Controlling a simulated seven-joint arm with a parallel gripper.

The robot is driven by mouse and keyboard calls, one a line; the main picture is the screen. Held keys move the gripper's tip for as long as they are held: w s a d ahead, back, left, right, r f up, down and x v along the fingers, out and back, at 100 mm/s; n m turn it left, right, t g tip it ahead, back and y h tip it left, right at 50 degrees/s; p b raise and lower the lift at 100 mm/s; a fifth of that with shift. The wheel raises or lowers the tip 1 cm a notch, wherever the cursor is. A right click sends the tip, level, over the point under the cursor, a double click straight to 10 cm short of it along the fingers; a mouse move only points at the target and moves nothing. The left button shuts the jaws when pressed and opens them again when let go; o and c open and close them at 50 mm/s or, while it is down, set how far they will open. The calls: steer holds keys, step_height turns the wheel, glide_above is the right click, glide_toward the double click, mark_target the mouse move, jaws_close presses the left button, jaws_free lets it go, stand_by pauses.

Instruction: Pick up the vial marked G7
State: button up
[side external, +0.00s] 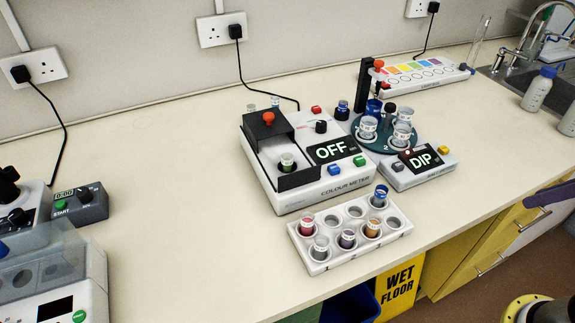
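A white rack (296,238) at the front of the bench holds several small capped or filled vials: a red one (307,226), a grey one (320,248), a purple one (347,239), an orange one (373,229) and a blue one (380,196). Some of its holes are empty. A green vial (287,163) sits in the open well of the colour meter (300,199). A dark blue vial (342,110) stands behind the meter's display. The vial markings are too small to read, so I cannot tell which is G7. My gripper is not in view.
A clear-covered machine (55,270) stands at left. White bottles (538,93) stand near the sink at right.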

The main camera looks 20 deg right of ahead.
steer(key=o, duration=0.5)
